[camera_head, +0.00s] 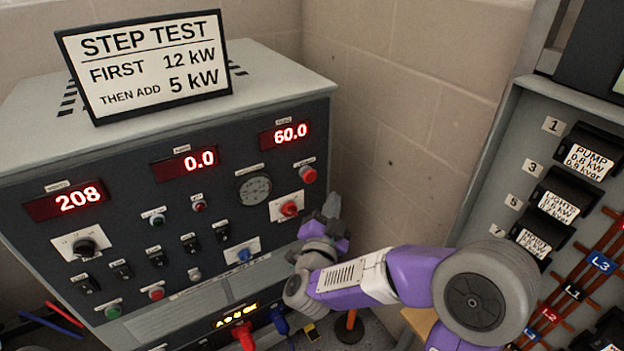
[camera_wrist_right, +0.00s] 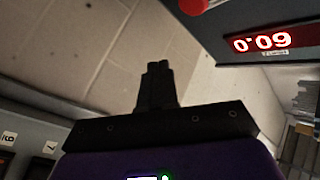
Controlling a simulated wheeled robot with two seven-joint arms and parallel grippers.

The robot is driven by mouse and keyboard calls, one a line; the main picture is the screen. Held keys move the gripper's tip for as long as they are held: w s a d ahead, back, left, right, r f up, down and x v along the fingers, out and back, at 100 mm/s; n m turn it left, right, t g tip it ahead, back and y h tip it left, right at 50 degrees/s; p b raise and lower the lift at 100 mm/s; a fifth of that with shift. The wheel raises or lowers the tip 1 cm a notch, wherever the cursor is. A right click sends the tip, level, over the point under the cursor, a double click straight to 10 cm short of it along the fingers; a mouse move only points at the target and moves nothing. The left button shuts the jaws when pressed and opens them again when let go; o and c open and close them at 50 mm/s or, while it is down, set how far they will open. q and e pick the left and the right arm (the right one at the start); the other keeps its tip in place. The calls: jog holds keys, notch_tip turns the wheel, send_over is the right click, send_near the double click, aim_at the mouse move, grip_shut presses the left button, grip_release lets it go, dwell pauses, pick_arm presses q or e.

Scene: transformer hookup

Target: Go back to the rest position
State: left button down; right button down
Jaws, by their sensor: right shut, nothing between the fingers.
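My right gripper (camera_head: 331,205) is in front of the lower right part of the grey control cabinet (camera_head: 300,85), near its right edge. Its purple and grey arm comes in from the lower right. In the right wrist view the dark fingers (camera_wrist_right: 157,72) are together with nothing between them, against a blurred block wall. They are apart from the red button and display at the top of that view. My left gripper is in neither view.
A step test sign (camera_head: 145,65) stands on the cabinet. Red displays read 208, 0.0 and 60.0 (camera_head: 284,135). A red emergency-type button (camera_head: 308,174) sticks out nearby. Red and blue plugs (camera_head: 243,335) are low on the front. A breaker panel (camera_head: 530,120) stands at right.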

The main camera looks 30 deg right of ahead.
dwell(0.4)
jog(key=w+a+f+n+g+y+p, duration=0.1)
jog(key=a+f+n+y+p, duration=0.2)
jog(key=f, duration=0.5)
jog(key=a+f+n+g+y, duration=0.25)
jog(key=a+f+y, duration=0.2)
jog(key=f, duration=0.35)
jog(key=w+a+f+n+g+y+p, duration=0.1)
jog(key=a+f+n+y+p, duration=0.2)
jog(key=f, duration=0.5)
jog(key=s+a+f+n+g+y+p, duration=0.1)
jog(key=s+a+f+n+g+y, duration=0.1)
jog(key=s+f, duration=0.5)
jog(key=s+a+f+n+g+y, duration=0.2)
jog(key=s+a+f+g+y, duration=0.2)
jog(key=s, duration=1)
notch_tip(320, 180, down, 4)
jog(key=a+g, duration=0.2)
jog(key=g, duration=0.2)
jog(key=shift+s+a+r+p, duration=0.15)
jog(key=shift+a+r+p, duration=0.05)
jog(key=shift+a+p, duration=0.2)
